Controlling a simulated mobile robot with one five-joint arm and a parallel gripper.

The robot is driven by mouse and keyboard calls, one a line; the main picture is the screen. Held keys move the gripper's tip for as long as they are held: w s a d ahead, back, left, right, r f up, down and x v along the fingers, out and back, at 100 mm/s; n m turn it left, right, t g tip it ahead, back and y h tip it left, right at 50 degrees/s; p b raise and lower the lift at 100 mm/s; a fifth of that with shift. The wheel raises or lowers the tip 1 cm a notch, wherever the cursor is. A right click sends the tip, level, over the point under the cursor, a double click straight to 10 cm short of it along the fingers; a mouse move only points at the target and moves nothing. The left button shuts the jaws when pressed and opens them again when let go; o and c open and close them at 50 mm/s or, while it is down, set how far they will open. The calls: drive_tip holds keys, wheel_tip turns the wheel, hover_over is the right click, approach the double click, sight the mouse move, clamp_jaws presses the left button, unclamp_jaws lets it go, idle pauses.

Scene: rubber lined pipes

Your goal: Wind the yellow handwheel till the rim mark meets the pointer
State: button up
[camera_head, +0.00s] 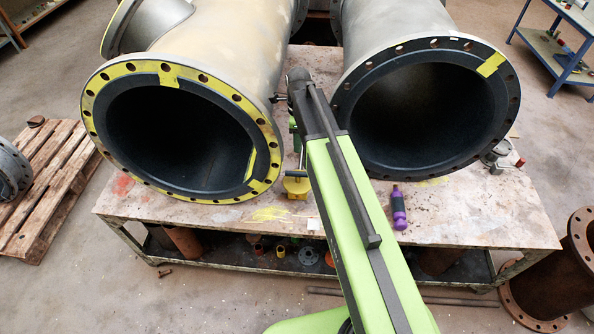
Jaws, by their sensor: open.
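A small yellow object (296,187) stands on the table between the two big pipes, just left of my arm. It may be the yellow handwheel or its stand; it is too small and partly covered to tell. A green upright part (295,133) shows above it, partly hidden by my arm. I cannot make out a rim mark or a pointer. My gripper (278,98) is at the far end of my green arm, beside the left pipe's flange. It is open, with nothing seen between its fingers, and appears above and apart from the yellow object.
The left pipe has a yellow-painted flange (91,123); the right pipe has a dark flange (508,95). A wooden pallet (45,180) lies left, a rusty pipe (545,282) right. The table's front is mostly clear.

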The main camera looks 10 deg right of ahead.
sight(298, 172)
wheel_tip(298, 172, down, 17)
drive_tip(key=b, duration=1.6)
drive_tip(key=shift+r, duration=0.1)
clamp_jaws()
